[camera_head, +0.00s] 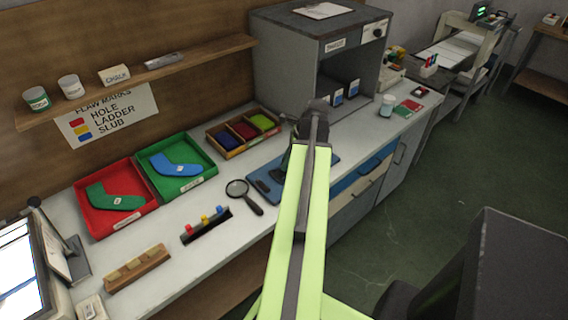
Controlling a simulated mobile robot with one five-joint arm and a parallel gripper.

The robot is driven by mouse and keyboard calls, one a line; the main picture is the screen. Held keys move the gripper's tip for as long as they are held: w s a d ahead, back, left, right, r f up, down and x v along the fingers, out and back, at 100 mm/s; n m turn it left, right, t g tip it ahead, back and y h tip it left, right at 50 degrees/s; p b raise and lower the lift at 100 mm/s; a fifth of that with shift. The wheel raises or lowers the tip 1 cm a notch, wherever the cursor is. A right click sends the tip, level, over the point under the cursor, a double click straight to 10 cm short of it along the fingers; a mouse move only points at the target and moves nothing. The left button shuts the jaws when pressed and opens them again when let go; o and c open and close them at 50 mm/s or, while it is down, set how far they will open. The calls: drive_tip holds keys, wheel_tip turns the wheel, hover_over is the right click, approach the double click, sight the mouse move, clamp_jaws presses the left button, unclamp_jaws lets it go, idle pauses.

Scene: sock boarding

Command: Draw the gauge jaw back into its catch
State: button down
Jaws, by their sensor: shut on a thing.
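The gauge is a blue plate (323,167) lying flat on the white bench, with dark fittings (264,186) on its left part. My lime-green arm crosses in front of it and covers its middle. My gripper (289,160) is down at the plate, mostly hidden behind the arm; only a dark part shows at the arm's left edge. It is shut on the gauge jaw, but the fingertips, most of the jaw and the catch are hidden. I cannot tell how far the jaw stands from its catch.
A magnifying glass (238,188) lies just left of the gauge. A peg rack (206,226), a red tray (122,222), a green tray (205,164) and a compartment box (223,145) stand further left. A grey cabinet (295,70) stands behind.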

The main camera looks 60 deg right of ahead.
drive_tip(key=d, duration=0.2)
drive_tip(key=s+d, duration=0.1)
drive_tip(key=d, duration=0.2)
drive_tip(key=shift+s+d, duration=0.35)
drive_tip(key=shift+d, duration=0.05)
drive_tip(key=c, duration=1.1)
unclamp_jaws()
drive_tip(key=shift+a, duration=0.1)
drive_tip(key=shift+r, duration=0.1)
drive_tip(key=shift+s+r+p, duration=0.2)
drive_tip(key=shift+r+p, duration=0.15)
drive_tip(key=shift+p, duration=0.1)
drive_tip(key=p+v, duration=1.5)
drive_tip(key=v, duration=0.1)
drive_tip(key=shift+r, duration=0.2)
